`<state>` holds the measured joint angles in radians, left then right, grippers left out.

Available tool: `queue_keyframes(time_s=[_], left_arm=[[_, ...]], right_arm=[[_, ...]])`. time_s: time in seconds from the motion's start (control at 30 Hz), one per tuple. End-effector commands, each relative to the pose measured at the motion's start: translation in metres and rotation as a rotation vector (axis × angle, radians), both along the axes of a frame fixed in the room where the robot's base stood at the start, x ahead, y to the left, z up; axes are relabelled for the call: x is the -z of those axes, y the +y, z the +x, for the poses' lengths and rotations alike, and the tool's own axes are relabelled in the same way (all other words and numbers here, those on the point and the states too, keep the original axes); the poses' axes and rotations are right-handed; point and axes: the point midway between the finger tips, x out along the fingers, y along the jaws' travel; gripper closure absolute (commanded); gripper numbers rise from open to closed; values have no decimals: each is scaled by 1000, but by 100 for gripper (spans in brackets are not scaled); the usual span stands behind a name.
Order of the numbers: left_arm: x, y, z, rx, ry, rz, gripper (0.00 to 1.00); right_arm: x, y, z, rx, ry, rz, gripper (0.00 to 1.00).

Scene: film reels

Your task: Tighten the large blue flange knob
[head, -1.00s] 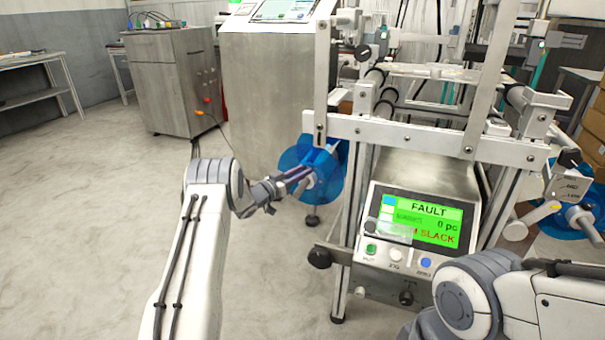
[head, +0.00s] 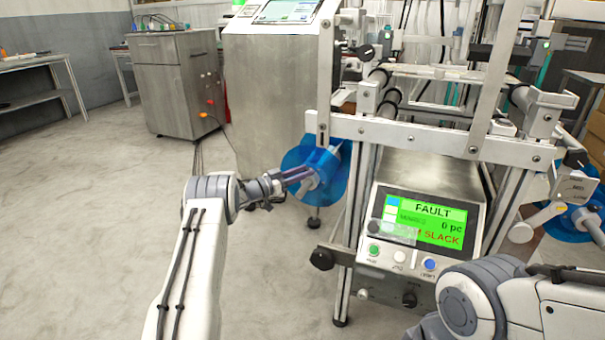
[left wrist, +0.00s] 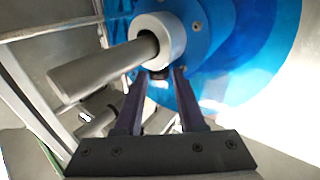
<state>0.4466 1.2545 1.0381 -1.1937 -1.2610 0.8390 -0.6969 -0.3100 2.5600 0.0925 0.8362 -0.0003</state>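A large translucent blue flange disc (head: 335,184) stands upright on the left side of the machine. In the left wrist view the blue disc (left wrist: 262,40) fills the upper right. At its centre is a pale grey round hub (left wrist: 176,35) with a thick grey bar (left wrist: 95,76) sticking out to the lower left. My left gripper (head: 303,175) is at the front of the disc's centre. In the left wrist view its two dark fingers (left wrist: 161,74) are apart, tips just below the hub's rim. A small dark part shows between the tips; contact is unclear. My right gripper is out of view.
The machine's control box (head: 420,265) has a green screen reading FAULT and SLACK. A dark knob (head: 322,259) juts out at its left. Another blue disc (head: 567,222) is at the right. A metal cabinet (head: 170,85) stands behind; the left floor is clear.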

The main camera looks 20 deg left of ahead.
Motion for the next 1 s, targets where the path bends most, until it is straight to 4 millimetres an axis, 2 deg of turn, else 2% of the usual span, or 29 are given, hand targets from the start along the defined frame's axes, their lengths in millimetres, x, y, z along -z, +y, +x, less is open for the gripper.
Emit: queue_keyframes(time_s=[0.47, 0.73, 1.0], left_arm=[[-2, -1, 0, -37, 4, 0, 38], [-3, -7, -3, -202, 19, 0, 38], [-1, -13, -5, -408, 34, 2, 38]], right_arm=[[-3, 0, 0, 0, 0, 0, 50], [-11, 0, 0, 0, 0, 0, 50], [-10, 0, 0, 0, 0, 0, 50]])
